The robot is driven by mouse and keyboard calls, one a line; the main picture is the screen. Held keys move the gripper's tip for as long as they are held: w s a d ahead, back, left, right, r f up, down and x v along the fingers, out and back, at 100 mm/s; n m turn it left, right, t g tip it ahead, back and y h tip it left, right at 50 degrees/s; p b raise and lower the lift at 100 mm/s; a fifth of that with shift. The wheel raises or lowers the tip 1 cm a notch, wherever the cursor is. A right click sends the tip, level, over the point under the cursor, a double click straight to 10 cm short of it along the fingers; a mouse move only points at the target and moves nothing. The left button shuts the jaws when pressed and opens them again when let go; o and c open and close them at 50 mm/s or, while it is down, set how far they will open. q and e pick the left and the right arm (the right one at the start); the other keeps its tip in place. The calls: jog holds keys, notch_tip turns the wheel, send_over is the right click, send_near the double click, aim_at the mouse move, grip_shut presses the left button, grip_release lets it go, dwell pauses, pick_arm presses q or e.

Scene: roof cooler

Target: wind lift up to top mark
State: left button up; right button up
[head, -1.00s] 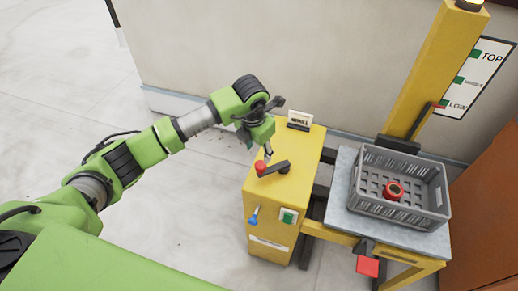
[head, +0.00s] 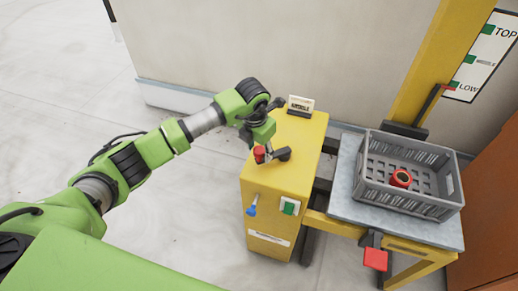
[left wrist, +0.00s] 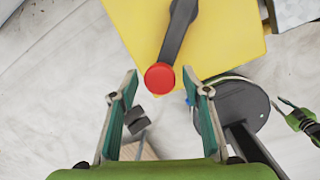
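The winding crank (head: 283,154) is a dark arm with a red knob (head: 259,154) on top of the yellow housing (head: 285,178). My left gripper (head: 265,148) is at the knob. In the left wrist view its fingers (left wrist: 160,80) are open on either side of the red knob (left wrist: 160,78), with a gap at the left finger. The lift platform (head: 345,205) carries a grey crate (head: 410,201) with a red round part (head: 401,178) in it. The red pointer (head: 446,87) is beside the LOW mark on the scale board (head: 482,60), well below TOP.
A blue-handled lever (head: 252,208) and a green switch (head: 290,206) are on the housing's front. A small sign (head: 300,105) stands at its back. A red pedal-like plate (head: 376,259) is below the platform. A yellow mast (head: 430,60) rises behind the crate.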

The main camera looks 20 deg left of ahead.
pick_arm(q)
jog(key=c, duration=1)
jog(key=shift+s+d, duration=0.1)
jog(key=shift+d, duration=0.05)
